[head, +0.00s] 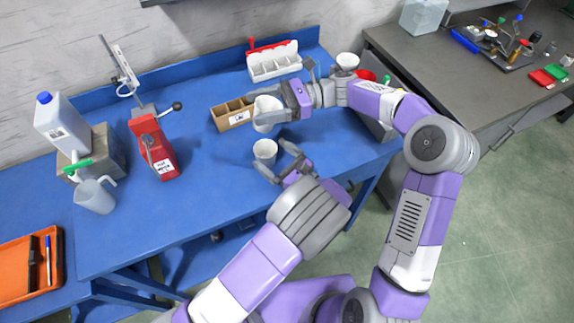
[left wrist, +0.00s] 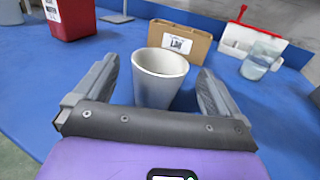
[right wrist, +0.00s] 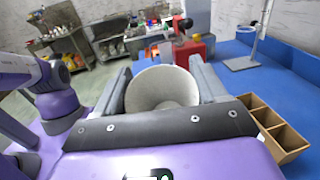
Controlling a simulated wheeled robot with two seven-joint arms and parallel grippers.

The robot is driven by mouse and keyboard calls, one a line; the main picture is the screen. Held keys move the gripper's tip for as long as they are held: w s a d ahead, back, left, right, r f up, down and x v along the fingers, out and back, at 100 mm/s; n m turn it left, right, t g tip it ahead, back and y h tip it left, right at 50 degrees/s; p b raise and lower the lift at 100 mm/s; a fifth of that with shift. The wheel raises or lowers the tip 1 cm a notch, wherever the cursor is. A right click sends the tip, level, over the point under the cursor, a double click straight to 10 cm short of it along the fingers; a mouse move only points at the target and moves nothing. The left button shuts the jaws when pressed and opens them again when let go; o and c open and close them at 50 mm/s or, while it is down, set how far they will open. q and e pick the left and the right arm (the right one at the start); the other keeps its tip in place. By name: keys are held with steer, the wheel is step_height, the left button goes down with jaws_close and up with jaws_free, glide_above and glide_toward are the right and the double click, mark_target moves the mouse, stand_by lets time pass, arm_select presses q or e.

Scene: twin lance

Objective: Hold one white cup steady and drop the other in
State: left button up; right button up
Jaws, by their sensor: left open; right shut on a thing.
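One white cup (head: 265,151) stands on the blue table, and it fills the middle of the left wrist view (left wrist: 158,82). My left gripper (head: 279,163) is open, with its fingers on either side of this cup and gaps visible. The other white cup (head: 266,114) is farther back on the head view, held by my right gripper (head: 272,106). In the right wrist view, the held cup (right wrist: 162,87) sits between the fingers with its open mouth showing. Whether its base is clear of the table cannot be told.
A white rack (head: 274,64) is farther back. A red press (head: 152,148), a grey jug (head: 96,196) and a white bottle (head: 62,124) stand to the left.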

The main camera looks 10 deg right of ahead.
mark_target(258, 144)
arm_select(q)
steer(key=shift+x, duration=2.7)
steer(key=shift+c, duration=0.5)
steer(key=c, duration=0.9)
steer(key=shift+c, duration=0.3)
arm_select(e)
step_height(258, 144, down, 11)
steer(key=o, duration=1.1)
steer(key=shift+r, duration=0.15)
